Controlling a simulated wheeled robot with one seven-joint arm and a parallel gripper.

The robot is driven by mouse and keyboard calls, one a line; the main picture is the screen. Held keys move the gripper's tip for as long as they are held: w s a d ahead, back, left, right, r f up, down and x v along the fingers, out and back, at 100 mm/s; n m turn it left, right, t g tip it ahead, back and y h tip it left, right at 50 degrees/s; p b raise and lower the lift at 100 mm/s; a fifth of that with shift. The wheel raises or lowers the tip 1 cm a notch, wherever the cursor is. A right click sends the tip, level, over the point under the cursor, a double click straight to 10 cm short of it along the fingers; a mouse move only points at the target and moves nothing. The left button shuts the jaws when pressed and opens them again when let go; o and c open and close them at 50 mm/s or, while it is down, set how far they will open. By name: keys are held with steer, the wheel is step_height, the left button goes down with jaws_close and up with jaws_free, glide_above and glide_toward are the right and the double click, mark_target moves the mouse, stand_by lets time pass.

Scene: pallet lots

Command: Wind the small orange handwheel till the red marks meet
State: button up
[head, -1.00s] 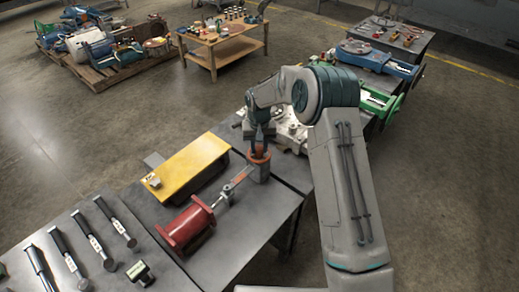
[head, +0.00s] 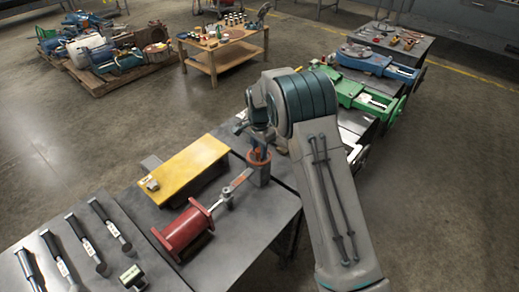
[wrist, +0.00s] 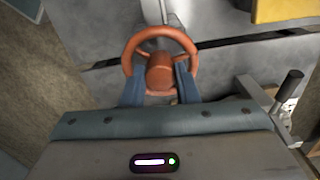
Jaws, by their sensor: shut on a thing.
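The small orange handwheel (wrist: 160,37) shows from above in the wrist view, with its hub in the middle. In the head view the handwheel (head: 258,155) sits on top of a grey upright post on the bench, partly hidden by my gripper. My gripper (wrist: 160,82) is over the wheel with its two blue fingers on either side of the hub, shut on it. In the head view my gripper (head: 262,143) points down at the wheel. The red marks cannot be made out in either view.
A red cylinder (head: 187,231) with a rod lies beside the post. A yellow-topped block (head: 189,166) is to the left. Several black-handled tools (head: 108,222) lie at the bench's near left. A green vise (head: 357,91) and a blue vise (head: 375,65) stand behind my arm.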

mark_target(259, 150)
steer(key=shift+m, duration=1.1)
steer(key=o, duration=1)
steer(key=shift+c, duration=0.2)
step_height(259, 150, up, 14)
steer(key=shift+f, duration=0.1)
